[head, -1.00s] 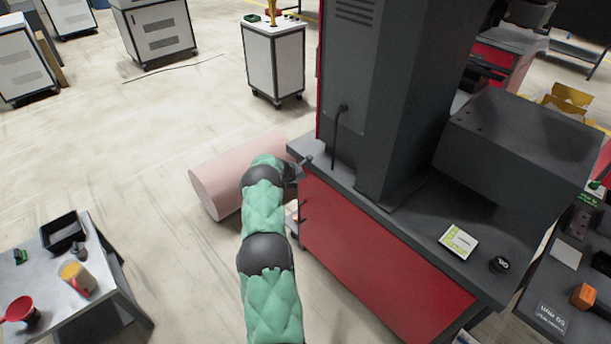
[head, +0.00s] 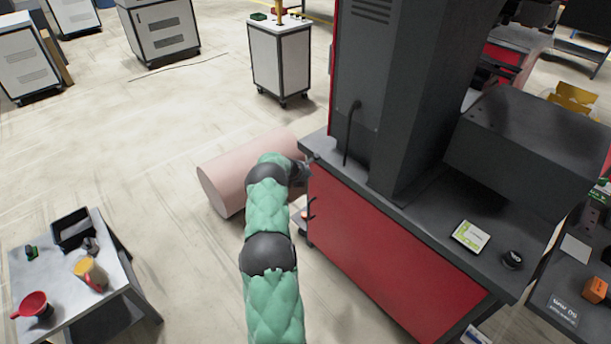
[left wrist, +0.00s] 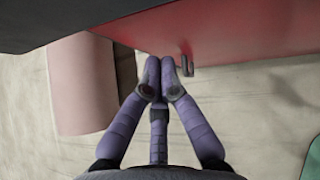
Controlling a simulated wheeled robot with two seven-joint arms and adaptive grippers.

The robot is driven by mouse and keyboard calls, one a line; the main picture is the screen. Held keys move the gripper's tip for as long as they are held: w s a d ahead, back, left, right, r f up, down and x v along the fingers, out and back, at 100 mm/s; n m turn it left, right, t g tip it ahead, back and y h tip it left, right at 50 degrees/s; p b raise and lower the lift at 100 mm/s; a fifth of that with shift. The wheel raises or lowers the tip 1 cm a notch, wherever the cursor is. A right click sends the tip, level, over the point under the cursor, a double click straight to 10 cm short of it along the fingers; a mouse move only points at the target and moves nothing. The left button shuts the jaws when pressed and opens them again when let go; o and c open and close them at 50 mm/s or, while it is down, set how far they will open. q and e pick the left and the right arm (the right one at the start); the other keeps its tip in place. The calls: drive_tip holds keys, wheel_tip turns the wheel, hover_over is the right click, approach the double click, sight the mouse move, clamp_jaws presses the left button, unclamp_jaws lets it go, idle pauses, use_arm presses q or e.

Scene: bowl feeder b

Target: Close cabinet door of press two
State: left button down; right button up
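The press (head: 400,110) stands at the right in the head view. Its red cabinet door (head: 385,255) looks nearly flush under the grey top; I cannot tell if a small gap is left. A dark handle (head: 312,208) is near the door's left end. My left gripper (head: 306,170) is at the door's upper left corner, partly hidden by my arm. In the left wrist view, the fingertips (left wrist: 160,75) are together with nothing between them, close to the red door (left wrist: 235,35) and beside the handle (left wrist: 187,66). I cannot tell if they touch. My right gripper is not in view.
A pink cylinder (head: 230,180) lies on the floor left of my left gripper. A small table (head: 60,285) with cups and a black bin is at lower left. A white wheeled cabinet (head: 280,60) stands behind. The floor at left is mostly clear.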

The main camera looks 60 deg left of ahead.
use_arm(q)
drive_tip(key=s+a+p+v, duration=0.1)
drive_tip(key=p+v, duration=0.1)
drive_tip(key=v, duration=0.8)
drive_tip(key=shift+s+a+f+p, duration=0.25)
drive_tip(key=shift+s+p, duration=0.05)
drive_tip(key=shift+s, duration=0.1)
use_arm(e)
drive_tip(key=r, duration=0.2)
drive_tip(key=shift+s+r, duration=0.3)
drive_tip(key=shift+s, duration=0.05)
use_arm(q)
drive_tip(key=shift+d, duration=0.1)
